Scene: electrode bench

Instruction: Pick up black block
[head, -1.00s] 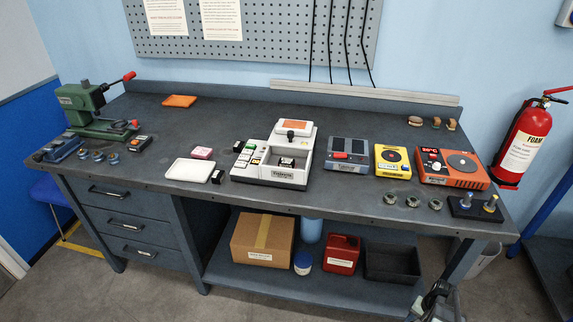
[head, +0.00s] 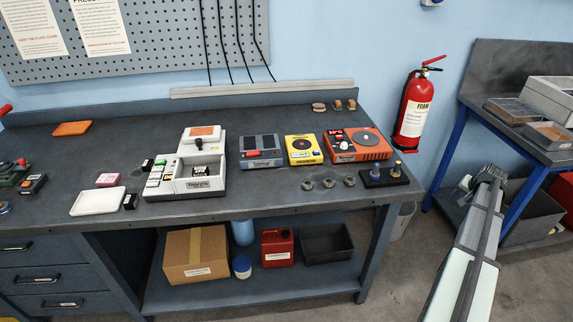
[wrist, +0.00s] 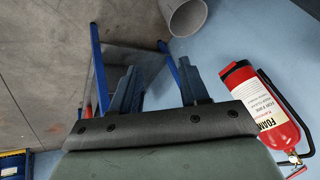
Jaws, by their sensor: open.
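A small black block (head: 130,201) with a pale label lies on the bench at the right end of a white tray (head: 98,201). Another small black block (head: 147,165) stands at the left side of a white device (head: 206,182). A dark piece (head: 199,171) sits inside that device's recess; I cannot tell if it is a block. My gripper (head: 477,184) is off the bench's right end, far from these blocks. In the wrist view my gripper (wrist: 157,82) is open with nothing between its fingers. No block shows there.
The bench (head: 270,209) also holds a grey device (head: 262,151), a yellow device (head: 303,149), an orange device (head: 357,145) and a dark stand (head: 384,177) with two pegs. A fire extinguisher (head: 416,110) hangs on the wall. A second bench (head: 487,119) stands at the right.

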